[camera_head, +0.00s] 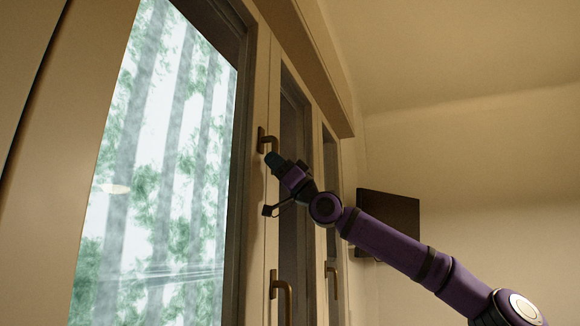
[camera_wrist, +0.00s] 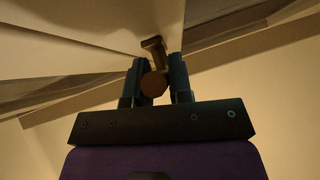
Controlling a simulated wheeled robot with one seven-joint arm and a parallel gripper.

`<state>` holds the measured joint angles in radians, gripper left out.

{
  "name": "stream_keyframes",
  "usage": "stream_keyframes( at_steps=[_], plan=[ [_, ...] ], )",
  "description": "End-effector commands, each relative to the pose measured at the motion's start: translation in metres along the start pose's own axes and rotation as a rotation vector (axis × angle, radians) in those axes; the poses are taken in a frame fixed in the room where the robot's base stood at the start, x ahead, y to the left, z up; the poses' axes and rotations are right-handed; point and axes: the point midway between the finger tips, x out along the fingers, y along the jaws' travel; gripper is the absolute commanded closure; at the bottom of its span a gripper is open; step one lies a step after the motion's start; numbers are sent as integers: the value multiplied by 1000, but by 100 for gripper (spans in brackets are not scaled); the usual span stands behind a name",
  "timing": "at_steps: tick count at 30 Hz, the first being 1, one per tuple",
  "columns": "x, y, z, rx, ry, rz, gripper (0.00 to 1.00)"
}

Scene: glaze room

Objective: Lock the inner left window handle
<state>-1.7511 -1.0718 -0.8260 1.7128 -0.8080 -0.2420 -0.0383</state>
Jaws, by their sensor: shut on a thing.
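A bronze window handle (camera_head: 263,139) is on the frame stile just right of the large bright pane in the head view. My gripper (camera_head: 272,158) is at this handle, reaching up to it from the lower right, and its fingers partly hide the lever. In the wrist view, the handle's lever (camera_wrist: 153,84) with its round end sits between the two dark fingers of my gripper (camera_wrist: 156,62), which is shut on it. The handle's mount (camera_wrist: 153,43) shows beyond the fingertips. The lever's exact angle is hard to tell.
Two more bronze handles hang with levers down: one below my gripper (camera_head: 281,290) and one farther right (camera_head: 333,279). The large glass pane (camera_head: 165,150) fills the left. A dark panel (camera_head: 390,215) is on the far wall. The space right of the windows looks open.

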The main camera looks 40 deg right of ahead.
Motion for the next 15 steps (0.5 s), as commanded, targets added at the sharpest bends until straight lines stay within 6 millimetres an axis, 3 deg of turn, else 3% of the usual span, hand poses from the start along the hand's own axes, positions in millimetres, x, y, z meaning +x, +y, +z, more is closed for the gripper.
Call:
stream_keyframes(
  at_steps=[15],
  plan=[
    [0, 2, 2, -24, -13, -23, 100]
  ],
)
